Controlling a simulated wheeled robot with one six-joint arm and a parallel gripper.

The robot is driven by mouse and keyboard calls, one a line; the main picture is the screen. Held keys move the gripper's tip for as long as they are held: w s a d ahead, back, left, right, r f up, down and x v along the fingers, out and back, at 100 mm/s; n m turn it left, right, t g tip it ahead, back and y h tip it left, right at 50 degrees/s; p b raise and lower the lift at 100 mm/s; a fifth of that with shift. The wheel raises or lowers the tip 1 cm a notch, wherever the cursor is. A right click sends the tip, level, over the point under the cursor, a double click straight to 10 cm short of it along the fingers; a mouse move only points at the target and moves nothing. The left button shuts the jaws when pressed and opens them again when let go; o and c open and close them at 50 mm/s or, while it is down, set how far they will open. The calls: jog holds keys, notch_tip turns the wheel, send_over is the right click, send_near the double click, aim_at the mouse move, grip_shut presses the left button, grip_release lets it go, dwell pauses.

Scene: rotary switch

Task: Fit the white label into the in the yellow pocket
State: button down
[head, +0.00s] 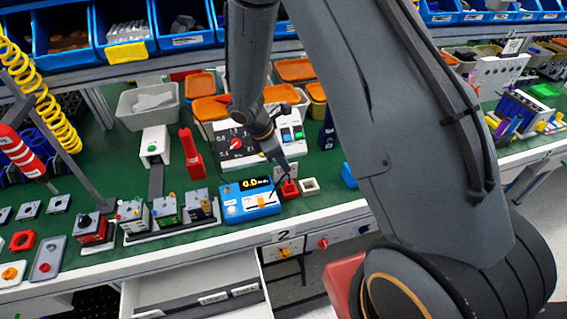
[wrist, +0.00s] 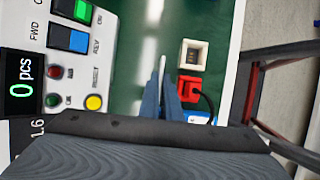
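My gripper (head: 283,172) is low over the green bench, near the red and white square sockets. In the wrist view its blue fingers (wrist: 163,95) are close together around a thin, pale, upright piece (wrist: 162,65). This looks like the white label seen edge-on; its face and any print are hidden there. In the head view a small pale patch (head: 291,167) shows beside the fingertips. A yellow pocket-like strip (head: 127,52) is on the front of a blue bin at the upper left, far from my gripper. I cannot tell whether it holds anything.
A red socket (wrist: 188,88) with a black cable and a white socket (wrist: 194,54) stand right of the fingers. A blue meter box (head: 249,200) and a white control panel (head: 235,140) are close by. An open drawer (head: 190,285) sticks out in front.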

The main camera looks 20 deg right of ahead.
jog(key=c, duration=2)
grip_release()
jog(key=shift+f, duration=0.15)
